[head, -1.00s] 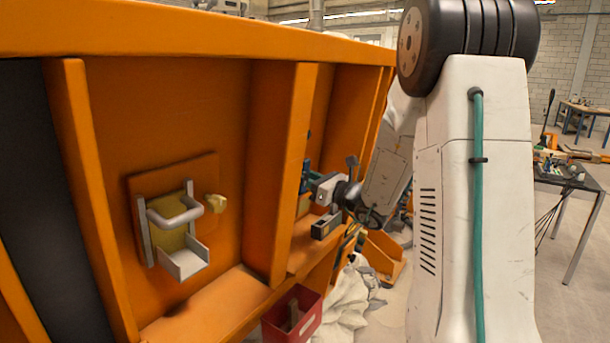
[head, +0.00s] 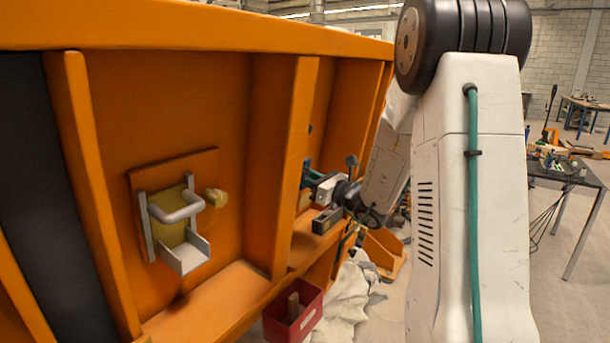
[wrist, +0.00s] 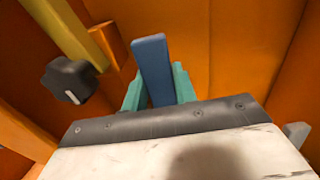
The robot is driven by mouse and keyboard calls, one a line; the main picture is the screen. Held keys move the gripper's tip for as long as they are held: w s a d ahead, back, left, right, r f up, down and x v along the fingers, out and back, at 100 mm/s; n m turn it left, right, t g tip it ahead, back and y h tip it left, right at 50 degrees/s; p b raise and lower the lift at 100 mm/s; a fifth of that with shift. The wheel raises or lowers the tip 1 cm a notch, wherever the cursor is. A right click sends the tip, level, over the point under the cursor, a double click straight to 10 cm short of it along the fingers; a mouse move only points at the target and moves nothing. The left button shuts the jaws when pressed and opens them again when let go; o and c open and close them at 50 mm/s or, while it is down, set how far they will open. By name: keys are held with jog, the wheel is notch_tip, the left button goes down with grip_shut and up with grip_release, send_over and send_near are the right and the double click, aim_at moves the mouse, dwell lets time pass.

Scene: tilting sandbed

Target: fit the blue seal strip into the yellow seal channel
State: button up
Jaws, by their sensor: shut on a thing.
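The blue seal strip (wrist: 153,68) stands between the two teal fingers of my gripper (wrist: 158,88) in the wrist view. My gripper is shut on it, and its free end points up and away, toward the orange wall. A yellow bar (wrist: 62,28), which looks like the yellow seal channel, runs at the upper left of the wrist view. The strip is apart from it, to its right. In the head view my gripper (head: 307,178) is small, beside an orange rib, which partly hides the space in front of it. I cannot make out the strip clearly there.
A black knob (wrist: 70,80) sits left of my gripper, near an orange block (wrist: 114,45). An orange rib (head: 290,165) stands close by in the head view. A bracket with a grey handle (head: 176,212) is on the left panel. A red bin (head: 293,316) stands below.

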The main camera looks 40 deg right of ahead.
jog(key=shift+w+a+f, duration=0.1)
jog(key=shift+w+f, duration=0.1)
jog(key=shift+f, duration=0.95)
jog(key=o, duration=1.6)
